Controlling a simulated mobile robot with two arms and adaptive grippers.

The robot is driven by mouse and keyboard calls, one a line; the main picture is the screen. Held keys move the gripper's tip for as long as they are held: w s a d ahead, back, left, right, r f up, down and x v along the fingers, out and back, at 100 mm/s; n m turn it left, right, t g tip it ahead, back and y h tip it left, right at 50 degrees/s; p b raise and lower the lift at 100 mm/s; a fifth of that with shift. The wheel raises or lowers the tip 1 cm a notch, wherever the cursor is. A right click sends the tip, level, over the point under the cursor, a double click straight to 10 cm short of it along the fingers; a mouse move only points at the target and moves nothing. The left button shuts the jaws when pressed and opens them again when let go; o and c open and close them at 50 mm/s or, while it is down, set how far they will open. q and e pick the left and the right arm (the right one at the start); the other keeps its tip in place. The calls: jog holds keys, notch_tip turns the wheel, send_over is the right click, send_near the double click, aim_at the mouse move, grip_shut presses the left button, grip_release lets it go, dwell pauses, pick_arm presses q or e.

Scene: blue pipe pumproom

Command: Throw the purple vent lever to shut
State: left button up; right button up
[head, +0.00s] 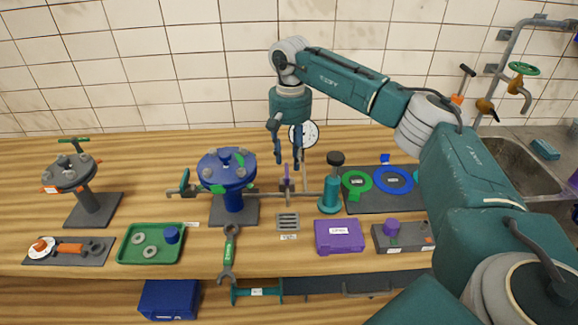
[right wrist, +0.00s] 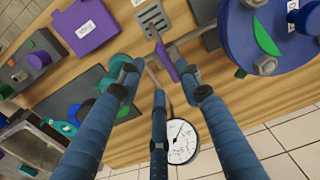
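The purple vent lever (head: 287,173) stands upright on the horizontal pipe in the middle of the bench, between the blue flanged vessel (head: 227,170) and a green post with a black knob (head: 331,185). In the right wrist view the purple lever (right wrist: 166,63) shows between and just beyond the fingertips. My right gripper (head: 287,160) points down above the lever, its fingers apart and empty. It also shows in the right wrist view (right wrist: 160,82). I cannot tell whether any finger touches the lever. My left gripper is not in view.
A pressure gauge (head: 303,134) stands just behind my right gripper. A slotted grey drain plate (head: 288,222) and a purple box (head: 339,236) lie in front of the pipe. A green tray (head: 151,256) and a wrench (head: 228,254) lie to the left. A tiled wall closes the back.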

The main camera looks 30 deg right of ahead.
aim_at(287, 176)
jog(key=f, duration=0.2)
jog(key=w+f+p, duration=0.1)
jog(key=f, duration=0.1)
jog(key=shift+f, duration=0.4)
jog(key=shift+s+f, duration=0.2)
jog(key=shift+f, duration=0.35)
jog(key=shift+w+f, duration=0.1)
jog(key=shift+w, duration=0.05)
grip_shut()
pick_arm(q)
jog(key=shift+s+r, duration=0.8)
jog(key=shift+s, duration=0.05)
